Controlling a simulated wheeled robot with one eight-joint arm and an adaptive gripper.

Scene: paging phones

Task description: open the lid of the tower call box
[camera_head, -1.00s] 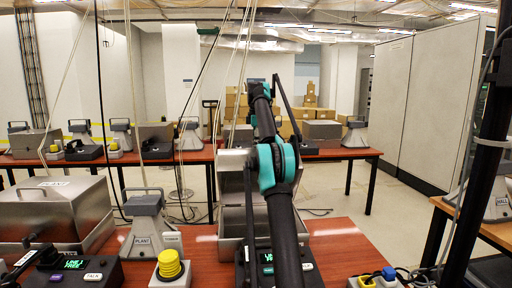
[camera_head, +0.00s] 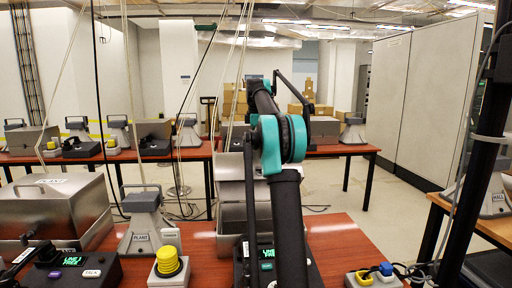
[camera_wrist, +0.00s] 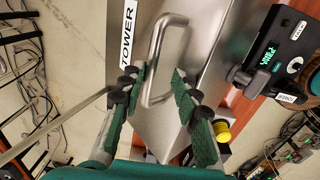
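The tower call box (camera_head: 230,215) is a brushed-steel box on the near red table, partly hidden behind my arm in the head view. In the wrist view its lid (camera_wrist: 200,50) shows a TOWER label (camera_wrist: 128,32) along one edge and a metal bar handle (camera_wrist: 157,50). No gap under the lid shows in the wrist view, but my arm hides much of the box in the head view. My gripper (camera_wrist: 158,82) is open, its green fingers on either side of the handle's lower end. I cannot tell whether they touch it.
A tower phone (camera_wrist: 283,55) with a lit screen sits beside the box. A yellow button (camera_head: 168,261), a grey PLANT horn (camera_head: 146,222) and a closed PLANT box (camera_head: 55,208) stand to the left.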

